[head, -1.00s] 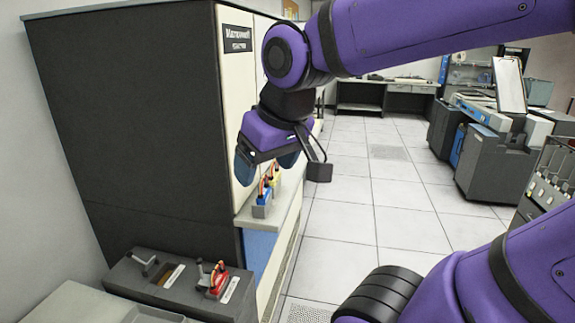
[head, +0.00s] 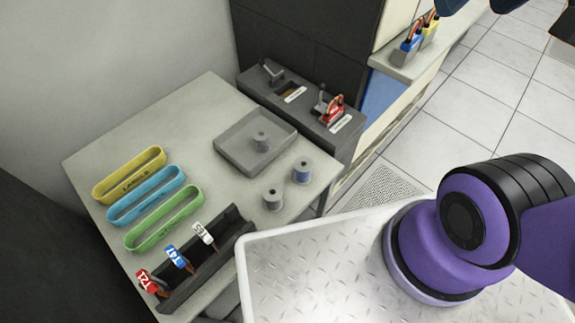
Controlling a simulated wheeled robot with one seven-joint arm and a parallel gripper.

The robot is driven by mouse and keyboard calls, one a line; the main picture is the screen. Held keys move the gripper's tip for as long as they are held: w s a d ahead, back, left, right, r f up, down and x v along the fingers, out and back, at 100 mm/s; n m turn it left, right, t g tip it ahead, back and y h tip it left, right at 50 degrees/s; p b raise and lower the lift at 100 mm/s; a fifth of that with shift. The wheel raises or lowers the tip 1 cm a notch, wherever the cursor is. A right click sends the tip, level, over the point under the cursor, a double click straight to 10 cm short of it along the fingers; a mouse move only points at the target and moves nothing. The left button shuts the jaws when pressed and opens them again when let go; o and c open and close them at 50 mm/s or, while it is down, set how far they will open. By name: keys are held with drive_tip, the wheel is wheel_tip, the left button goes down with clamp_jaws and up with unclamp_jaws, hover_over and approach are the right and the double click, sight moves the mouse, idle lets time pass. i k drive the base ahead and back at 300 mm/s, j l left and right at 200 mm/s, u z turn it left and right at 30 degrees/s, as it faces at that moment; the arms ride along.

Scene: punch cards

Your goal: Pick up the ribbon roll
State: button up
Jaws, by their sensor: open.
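Small spools that look like ribbon rolls are on the grey table at the left. A spool with a blue-purple band (head: 302,171) stands near the table's right edge. A plain grey spool (head: 272,199) stands just in front of it. I cannot tell from the picture which one the task names. My gripper (head: 481,6) shows only as dark blue fingertips at the top right edge, apart, empty and far from the spools. The rest of it is out of frame.
Yellow (head: 129,176), blue (head: 146,196) and green (head: 164,219) oblong holders lie on the table. A dark rack (head: 212,262) holds red, blue and white tagged items at the front. A dark unit with a red-handled piece (head: 332,108) stands behind. My plate-topped base is at the right.

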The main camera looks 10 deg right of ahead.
sight(272, 193)
drive_tip(key=u, duration=3.55)
drive_tip(key=z, duration=2.55)
drive_tip(key=l+z, duration=0.1)
drive_tip(key=z, duration=0.15)
drive_tip(key=k+l+u, duration=0.25)
drive_tip(key=k+l, duration=0.05)
drive_tip(key=l, duration=0.05)
